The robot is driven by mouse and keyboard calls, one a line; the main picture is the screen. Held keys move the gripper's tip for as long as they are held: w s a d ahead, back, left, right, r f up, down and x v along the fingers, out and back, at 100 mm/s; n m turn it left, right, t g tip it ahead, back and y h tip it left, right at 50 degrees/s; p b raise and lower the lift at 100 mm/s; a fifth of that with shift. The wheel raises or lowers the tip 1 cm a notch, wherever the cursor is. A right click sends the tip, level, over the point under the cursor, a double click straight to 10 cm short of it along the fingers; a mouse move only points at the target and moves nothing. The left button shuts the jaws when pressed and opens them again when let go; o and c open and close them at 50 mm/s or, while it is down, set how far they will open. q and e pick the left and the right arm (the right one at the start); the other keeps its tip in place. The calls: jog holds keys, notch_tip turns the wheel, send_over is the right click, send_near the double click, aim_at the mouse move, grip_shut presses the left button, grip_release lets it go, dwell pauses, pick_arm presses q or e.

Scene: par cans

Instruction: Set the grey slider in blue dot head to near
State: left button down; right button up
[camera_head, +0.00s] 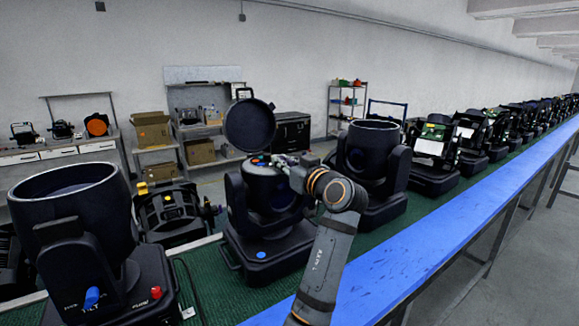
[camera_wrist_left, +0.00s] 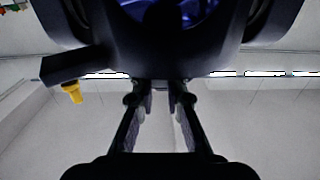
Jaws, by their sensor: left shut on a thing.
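The blue dot head (camera_head: 268,190) stands on the green bench top in the middle of the head view. A blue dot (camera_head: 261,255) marks its base, and its round lid (camera_head: 250,126) stands open. My left gripper (camera_head: 281,161) reaches the open top of this head from the right. In the left wrist view its fingers (camera_wrist_left: 160,92) are close together at the edge of the dark housing (camera_wrist_left: 160,50). They are shut on a small part there, which seems to be the grey slider (camera_wrist_left: 160,86), mostly hidden by the fingertips. The slider's setting cannot be read. My right gripper is out of view.
A head with a red dot (camera_head: 156,292) stands at the front left, and another dark head (camera_head: 368,150) stands close on the right. A yellow knob (camera_wrist_left: 72,92) sticks out beside my left fingers. A blue strip (camera_head: 450,235) runs along the bench's front, clear.

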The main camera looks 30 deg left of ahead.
pick_arm(q)
jog(key=shift+f, duration=0.1)
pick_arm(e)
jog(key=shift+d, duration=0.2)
pick_arm(q)
jog(key=c, duration=1.3)
grip_release()
jog(key=shift+s+a, duration=0.1)
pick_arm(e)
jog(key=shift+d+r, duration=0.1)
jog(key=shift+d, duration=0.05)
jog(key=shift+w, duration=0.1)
pick_arm(q)
notch_tip(320, 180, up, 10)
jog(key=shift+r, duration=0.1)
